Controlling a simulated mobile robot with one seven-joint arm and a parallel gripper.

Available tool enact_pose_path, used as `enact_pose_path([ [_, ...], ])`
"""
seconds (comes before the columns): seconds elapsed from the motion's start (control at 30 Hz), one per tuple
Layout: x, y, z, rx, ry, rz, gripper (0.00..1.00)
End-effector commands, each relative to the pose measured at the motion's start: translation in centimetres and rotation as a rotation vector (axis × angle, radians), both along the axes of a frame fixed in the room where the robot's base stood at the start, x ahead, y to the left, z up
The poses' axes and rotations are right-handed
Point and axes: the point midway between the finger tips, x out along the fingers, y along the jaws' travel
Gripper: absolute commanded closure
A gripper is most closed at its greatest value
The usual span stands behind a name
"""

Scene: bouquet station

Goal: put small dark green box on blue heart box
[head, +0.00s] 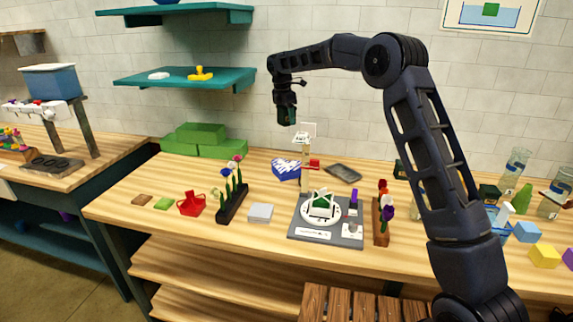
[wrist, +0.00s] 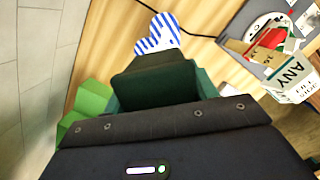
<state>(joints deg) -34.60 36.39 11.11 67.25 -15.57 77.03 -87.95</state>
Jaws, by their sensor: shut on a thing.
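My gripper (head: 286,102) is shut on the small dark green box (head: 287,117) and holds it in the air above the back of the table. In the wrist view the dark green box (wrist: 207,84) shows between the dark fingers, which hide part of it. The blue heart box (head: 286,169), with blue and white stripes, lies on the table below my gripper. In the wrist view the heart box (wrist: 160,34) shows beyond the fingers, apart from the held box. Its top looks bare.
A small sign on a stand (head: 305,131) rises just right of the heart box. Green blocks (head: 200,140) are stacked at its left. A dark flower rack (head: 233,203) and a grey board (head: 326,234) stand nearer the front. Teal shelves (head: 185,78) hang on the wall.

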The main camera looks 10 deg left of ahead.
Motion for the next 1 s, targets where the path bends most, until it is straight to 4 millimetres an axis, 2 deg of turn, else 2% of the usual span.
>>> enact_pose_path([
  [0.6,-0.1,0.0,-12.8,-0.003,0.003,0.0,0.68],
  [0.73,-0.1,0.0,-14.4,-0.002,0.002,0.001,0.68],
  [1.0,0.0,-0.1,-16.1,-0.002,0.002,0.0,0.68],
])
